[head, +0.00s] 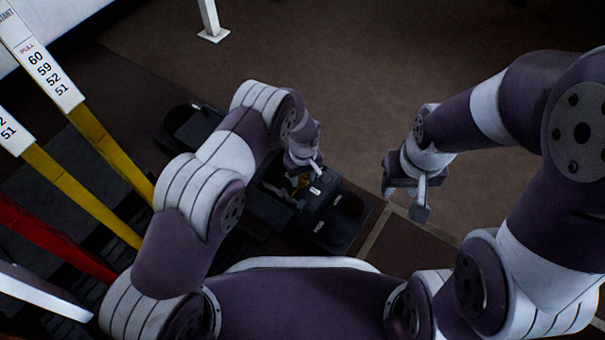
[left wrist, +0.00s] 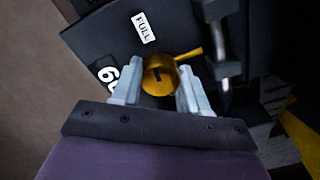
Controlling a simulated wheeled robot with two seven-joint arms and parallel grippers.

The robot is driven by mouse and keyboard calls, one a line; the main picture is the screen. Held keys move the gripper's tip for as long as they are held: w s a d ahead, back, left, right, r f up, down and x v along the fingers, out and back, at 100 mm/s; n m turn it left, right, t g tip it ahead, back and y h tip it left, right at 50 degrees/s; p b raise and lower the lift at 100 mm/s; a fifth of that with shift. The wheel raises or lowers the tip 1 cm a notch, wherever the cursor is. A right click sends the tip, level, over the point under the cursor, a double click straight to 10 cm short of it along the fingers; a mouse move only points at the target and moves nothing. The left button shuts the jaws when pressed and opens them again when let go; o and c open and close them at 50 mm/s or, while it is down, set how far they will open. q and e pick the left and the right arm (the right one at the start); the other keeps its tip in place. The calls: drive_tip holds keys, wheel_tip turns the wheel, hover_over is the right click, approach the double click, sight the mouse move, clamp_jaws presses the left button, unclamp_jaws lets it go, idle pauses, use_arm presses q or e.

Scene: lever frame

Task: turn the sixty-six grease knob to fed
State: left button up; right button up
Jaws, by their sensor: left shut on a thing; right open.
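The grease knob (left wrist: 160,76) is a round brass-coloured knob with a dark mark on its face, on a dark plate in the left wrist view. A short yellow bar (left wrist: 190,54) sticks out from it to the right. A white label reading FULL (left wrist: 143,28) is above it, and a partly hidden white 6 (left wrist: 107,74) is to its left. My left gripper (head: 303,173) is shut on the knob, one finger on each side. In the head view it mostly covers the knob. My right gripper (head: 406,190) is open and empty, apart to the right.
The dark box row (head: 340,220) carries small white labels and black round parts. At the left stand yellow levers (head: 85,200) with white number plates, and a red lever (head: 50,240).

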use_arm(q)
drive_tip(key=m+p, duration=0.1)
drive_tip(key=m, duration=0.2)
drive_tip(key=shift+r+p, duration=0.1)
drive_tip(key=shift+p, duration=0.25)
drive_tip(key=m+p, duration=0.1)
drive_tip(key=m, duration=0.4)
drive_tip(key=m+p, duration=0.1)
drive_tip(key=m, duration=0.3)
drive_tip(key=shift+a, duration=0.1)
drive_tip(key=m, duration=0.5)
drive_tip(key=shift+p, duration=0.4)
drive_tip(key=m, duration=0.4)
drive_tip(key=shift+m, duration=0.3)
drive_tip(key=m, duration=0.9)
drive_tip(key=shift+w, duration=0.1)
drive_tip(key=shift+m, duration=2.2)
